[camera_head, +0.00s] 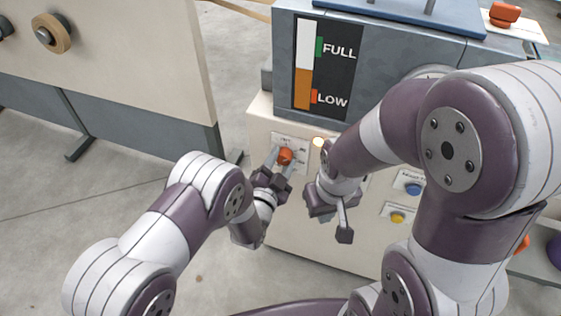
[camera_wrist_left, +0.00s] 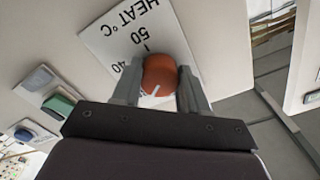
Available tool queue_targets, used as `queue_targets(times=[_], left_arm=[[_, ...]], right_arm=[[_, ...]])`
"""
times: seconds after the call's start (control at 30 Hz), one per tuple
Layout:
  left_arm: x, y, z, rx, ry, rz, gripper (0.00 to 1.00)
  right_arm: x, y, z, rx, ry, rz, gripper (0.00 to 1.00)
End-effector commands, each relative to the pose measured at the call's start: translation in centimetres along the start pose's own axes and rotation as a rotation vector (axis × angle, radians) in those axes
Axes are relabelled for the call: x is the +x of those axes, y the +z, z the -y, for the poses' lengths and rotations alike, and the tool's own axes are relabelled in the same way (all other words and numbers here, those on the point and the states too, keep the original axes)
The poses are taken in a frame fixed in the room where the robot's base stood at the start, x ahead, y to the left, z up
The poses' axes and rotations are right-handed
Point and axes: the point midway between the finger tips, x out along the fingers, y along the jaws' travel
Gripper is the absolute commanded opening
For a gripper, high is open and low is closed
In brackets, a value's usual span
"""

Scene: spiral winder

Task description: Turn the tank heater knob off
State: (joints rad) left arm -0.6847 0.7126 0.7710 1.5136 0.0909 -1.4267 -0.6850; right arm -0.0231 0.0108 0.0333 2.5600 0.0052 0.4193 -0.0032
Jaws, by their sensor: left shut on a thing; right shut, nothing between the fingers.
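The tank heater knob (camera_head: 285,156) is orange and sits on a white label plate on the front of the cream cabinet. In the left wrist view the orange knob (camera_wrist_left: 159,76) has a white pointer line and stands beside the plate's "HEAT °C" scale (camera_wrist_left: 130,38), with 40 and 50 readable. My left gripper (camera_head: 278,160) has its two fingers on either side of the knob, shut on it; the fingers also show in the left wrist view (camera_wrist_left: 158,88). My right gripper (camera_head: 343,222) is shut and empty, in front of the cabinet to the right of the knob.
A level gauge (camera_head: 323,68) marked FULL and LOW stands above, its orange column near the lower half. A lit lamp (camera_head: 318,142) is right of the knob. Blue (camera_head: 413,189) and yellow (camera_head: 397,218) buttons sit further right, partly near my right arm.

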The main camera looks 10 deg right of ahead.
Motion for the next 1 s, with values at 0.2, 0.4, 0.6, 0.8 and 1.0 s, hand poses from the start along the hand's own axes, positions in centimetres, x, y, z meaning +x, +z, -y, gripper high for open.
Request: queue_targets(times=[0.2, 0.4, 0.6, 0.8, 1.0], left_arm=[[0.0, 0.1, -0.1, -0.176, -0.003, -0.001, 0.13], [0.1, 0.0, -0.1, -0.367, -0.002, -0.001, 0.13], [0.0, 0.0, -0.2, -0.552, -0.002, -0.001, 0.13], [0.1, -0.1, -0.3, -0.714, -0.001, -0.001, 0.13], [0.1, -0.1, -0.3, -0.836, -0.001, -0.001, 0.13]], right_arm=[[0.4, 0.0, 0.0, 0.000, 0.000, 0.000, 0.00], [0.6, 0.1, 0.0, 0.000, 0.000, 0.000, 0.00], [0.9, 0.1, 0.0, 0.000, 0.000, 0.000, 0.00], [1.1, 0.1, 0.0, 0.000, 0.000, 0.000, 0.00], [1.2, 0.1, 0.0, 0.000, 0.000, 0.000, 0.00]])
